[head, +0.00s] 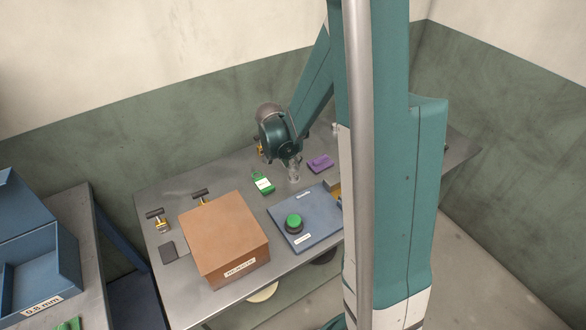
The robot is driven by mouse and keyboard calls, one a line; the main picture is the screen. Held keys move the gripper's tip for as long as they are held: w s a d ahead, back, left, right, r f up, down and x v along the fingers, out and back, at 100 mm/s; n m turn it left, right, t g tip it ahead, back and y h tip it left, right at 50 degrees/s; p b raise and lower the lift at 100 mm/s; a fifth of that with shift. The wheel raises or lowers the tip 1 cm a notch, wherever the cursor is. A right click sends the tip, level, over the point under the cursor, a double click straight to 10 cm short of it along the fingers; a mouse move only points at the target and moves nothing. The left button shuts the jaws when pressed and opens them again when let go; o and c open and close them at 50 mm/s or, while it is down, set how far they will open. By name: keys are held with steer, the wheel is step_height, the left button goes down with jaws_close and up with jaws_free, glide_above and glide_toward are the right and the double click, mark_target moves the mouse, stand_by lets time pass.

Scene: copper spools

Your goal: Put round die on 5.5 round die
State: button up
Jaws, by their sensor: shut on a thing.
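My gripper (294,174) points down over the table (180,281), between a green block with a white label (263,184) and a purple block (320,162). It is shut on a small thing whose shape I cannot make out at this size. I cannot pick out for certain which thing is the round die or the 5.5 round die. Small brass pieces with dark handles, one at the left (158,219) and one behind the copper-brown box (201,196), stand on the table. My arm hides part of the table's right side.
The labelled copper-brown box (225,235) stands at the front left. A blue panel (318,224) with a green button (294,222) lies right of it. A dark flat square (168,252) lies at the left. Blue bins (40,265) stand on another table.

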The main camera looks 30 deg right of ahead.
mark_target(291, 164)
steer(key=shift+f+b, duration=0.4)
steer(key=shift+f, duration=1.45)
steer(key=shift+f, duration=0.15)
steer(key=o, duration=1)
steer(key=shift+r, duration=0.2)
steer(key=p+v, duration=0.2)
steer(key=v, duration=1)
steer(key=shift+s+f, duration=0.1)
steer(key=shift+a, duration=0.1)
